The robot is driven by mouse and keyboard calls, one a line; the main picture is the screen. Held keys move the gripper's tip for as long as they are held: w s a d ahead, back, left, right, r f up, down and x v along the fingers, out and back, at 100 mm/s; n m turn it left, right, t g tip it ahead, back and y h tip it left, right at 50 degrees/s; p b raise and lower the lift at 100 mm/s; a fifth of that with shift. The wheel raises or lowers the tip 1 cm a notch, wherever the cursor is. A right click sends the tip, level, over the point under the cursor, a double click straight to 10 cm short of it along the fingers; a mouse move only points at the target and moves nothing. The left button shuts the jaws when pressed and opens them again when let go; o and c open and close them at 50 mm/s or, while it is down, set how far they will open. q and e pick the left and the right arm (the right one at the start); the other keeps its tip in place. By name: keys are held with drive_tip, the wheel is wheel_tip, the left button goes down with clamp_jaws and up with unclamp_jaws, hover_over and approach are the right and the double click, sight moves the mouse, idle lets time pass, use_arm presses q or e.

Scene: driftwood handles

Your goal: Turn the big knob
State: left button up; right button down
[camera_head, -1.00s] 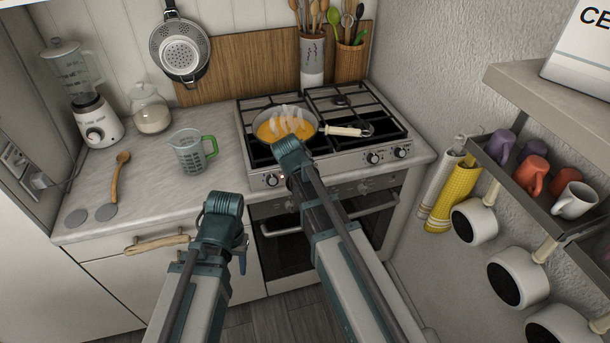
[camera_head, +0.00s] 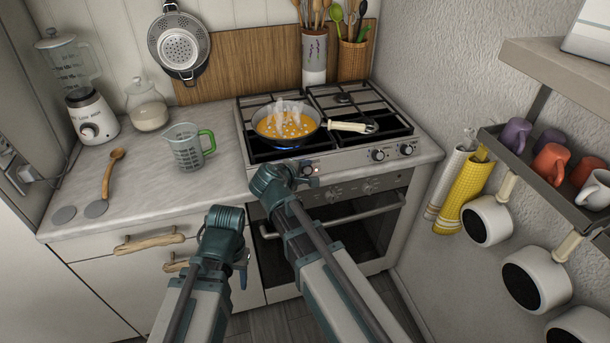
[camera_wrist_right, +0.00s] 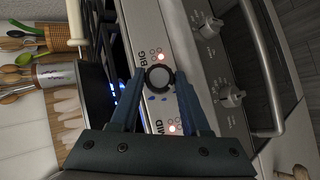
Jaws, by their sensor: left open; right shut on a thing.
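The knob (camera_wrist_right: 158,78), round and dark with a pale cap, sits on the stove's front panel in the right wrist view, between the printed labels BIG and MID. My right gripper (camera_wrist_right: 159,80) is shut on it, one finger on each side. In the head view my right gripper (camera_head: 306,170) is at the front panel below the pan and largely covers the knob. My left gripper (camera_head: 242,268) is open and empty, low in front of the drawers and apart from the stove.
A pan (camera_head: 285,122) with steaming yellow food sits on the hob, with blue flame beneath it. Other knobs (camera_head: 378,155) are further right. A measuring jug (camera_head: 185,148) and a wooden spoon (camera_head: 112,172) are on the counter.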

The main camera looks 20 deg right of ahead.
drive_tip(key=shift+f+n, duration=0.1)
drive_tip(key=shift+n, duration=0.2)
idle(0.4)
drive_tip(key=shift+c, duration=1.9)
unclamp_jaws()
